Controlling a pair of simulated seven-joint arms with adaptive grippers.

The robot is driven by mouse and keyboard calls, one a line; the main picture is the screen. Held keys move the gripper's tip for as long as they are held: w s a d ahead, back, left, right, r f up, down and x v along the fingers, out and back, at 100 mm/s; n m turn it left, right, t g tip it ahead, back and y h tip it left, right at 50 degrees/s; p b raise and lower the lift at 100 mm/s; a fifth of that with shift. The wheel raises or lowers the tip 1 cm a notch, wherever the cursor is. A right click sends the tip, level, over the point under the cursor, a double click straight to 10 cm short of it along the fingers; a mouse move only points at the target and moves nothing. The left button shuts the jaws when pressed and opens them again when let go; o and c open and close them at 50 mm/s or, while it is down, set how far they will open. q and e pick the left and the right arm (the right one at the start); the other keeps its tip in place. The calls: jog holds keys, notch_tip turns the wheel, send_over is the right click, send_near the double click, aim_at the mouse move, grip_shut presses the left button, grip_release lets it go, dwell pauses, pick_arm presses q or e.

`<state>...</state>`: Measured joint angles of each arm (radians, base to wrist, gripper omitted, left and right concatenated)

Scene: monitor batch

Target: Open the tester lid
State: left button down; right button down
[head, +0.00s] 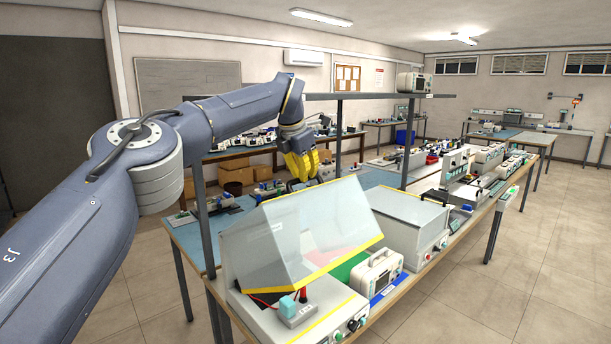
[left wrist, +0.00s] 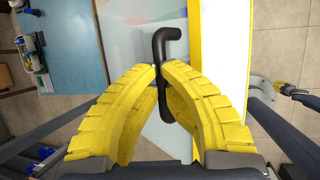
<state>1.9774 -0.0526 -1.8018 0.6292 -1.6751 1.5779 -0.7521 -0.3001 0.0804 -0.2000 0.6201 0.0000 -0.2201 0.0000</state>
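The tester (head: 290,322) stands at the front of the bench, its clear lid (head: 300,235) with yellow edges tilted up off the base. My left gripper (head: 301,168) is at the lid's raised upper edge. In the left wrist view, its yellow fingers (left wrist: 160,72) close around a black bent handle (left wrist: 167,40) beside the lid's yellow strip (left wrist: 208,60); the fingers hide part of the handle. A small yellow-and-dark part (left wrist: 290,90) at the right of that view may be my right gripper, too small to read. The head view does not show it.
A red-and-black probe and teal block (head: 288,306) sit on the tester's base. A white meter (head: 377,272) stands to its right, before a second tester (head: 410,225) with its lid down. A dark shelf post (head: 208,235) rises at left. Open floor (head: 480,300) lies to the right.

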pick_arm(q)
jog(key=shift+w+a+f, duration=0.3)
jog(key=shift+w+a, duration=0.05)
jog(key=shift+a, duration=0.2)
jog(key=c, duration=1.4)
grip_release()
jog(key=shift+f, duration=0.1)
jog(key=shift+s+r, duration=0.1)
jog(key=shift+r, duration=0.45)
jog(key=v, duration=1.1)
jog(key=shift+s+d, duration=0.15)
jog(key=shift+s, duration=0.1)
jog(key=shift+c, duration=0.4)
